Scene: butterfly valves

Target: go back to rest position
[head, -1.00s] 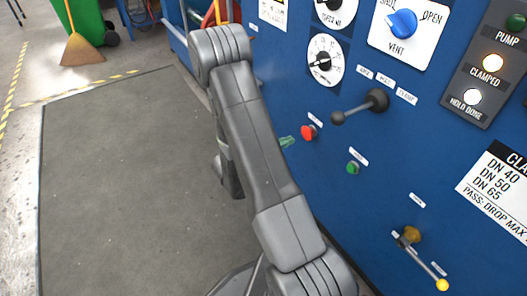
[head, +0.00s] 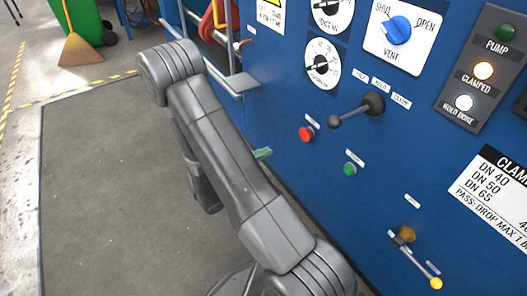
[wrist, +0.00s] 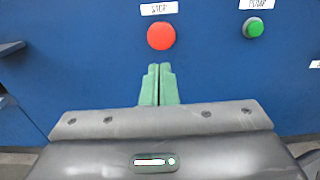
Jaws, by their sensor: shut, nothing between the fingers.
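My gripper (wrist: 159,85) shows in the wrist view with its two green fingers together and nothing between them. It points at the blue panel (wrist: 75,70), below the red button (wrist: 161,36) and apart from it as far as I can tell. In the head view a green fingertip (head: 263,153) shows past my arm, left of and a little below the red button (head: 306,133). The rest of my gripper is hidden behind my arm there.
The panel carries a green button (head: 350,168), a black lever (head: 357,110), a blue vent knob (head: 399,29) and a yellow-tipped valve handle (head: 421,268). The floor mat (head: 95,190) is clear. A broom (head: 78,45) stands far left.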

